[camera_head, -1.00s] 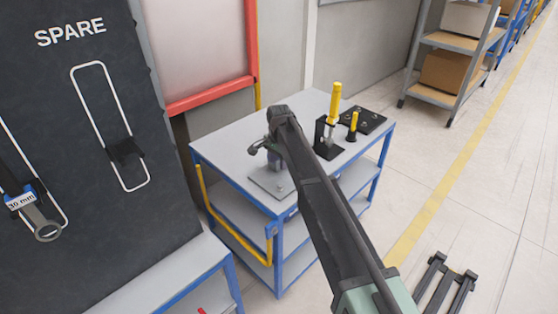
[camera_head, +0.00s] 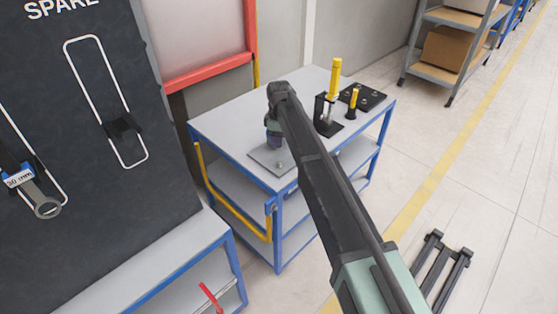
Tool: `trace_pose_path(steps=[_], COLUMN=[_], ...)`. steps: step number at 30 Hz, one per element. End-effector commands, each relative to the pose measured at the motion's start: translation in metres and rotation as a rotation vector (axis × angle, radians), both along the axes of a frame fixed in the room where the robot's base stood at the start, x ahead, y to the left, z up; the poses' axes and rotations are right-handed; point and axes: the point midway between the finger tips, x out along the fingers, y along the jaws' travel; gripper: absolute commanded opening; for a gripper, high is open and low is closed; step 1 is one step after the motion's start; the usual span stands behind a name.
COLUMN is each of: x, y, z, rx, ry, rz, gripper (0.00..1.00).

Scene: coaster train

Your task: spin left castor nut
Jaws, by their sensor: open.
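My arm reaches over the blue-framed cart, and my gripper (camera_head: 273,132) hangs at its end above the left part of the cart top. Its fingers are small and partly hidden by my arm, pointing down near a flat grey plate (camera_head: 262,158). A small round metal fitting (camera_head: 280,165) stands on the plate's front part; I cannot tell whether it is a castor nut. No other castor nut can be made out. I see nothing held in the gripper.
The cart (camera_head: 225,122) also carries a yellow-handled tool (camera_head: 334,80) in a black stand, a smaller yellow-handled piece (camera_head: 352,100) and a black plate (camera_head: 371,97). A dark tool board (camera_head: 90,180) with a wrench (camera_head: 43,203) stands at left. Floor at right is mostly clear.

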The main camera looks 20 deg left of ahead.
Motion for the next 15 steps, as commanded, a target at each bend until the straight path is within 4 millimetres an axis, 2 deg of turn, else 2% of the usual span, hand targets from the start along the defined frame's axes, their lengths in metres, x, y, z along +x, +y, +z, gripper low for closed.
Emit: trace_pose_path(steps=[5,8,15], x=[0.000,0.000,0.000], y=[0.000,0.000,0.000], z=[-0.013,-0.031,-0.090], rx=[0.000,0.000,0.000], ry=[0.000,0.000,0.000], rz=[-0.002,-0.003,-0.004], gripper=[0.46,0.46,0.46])
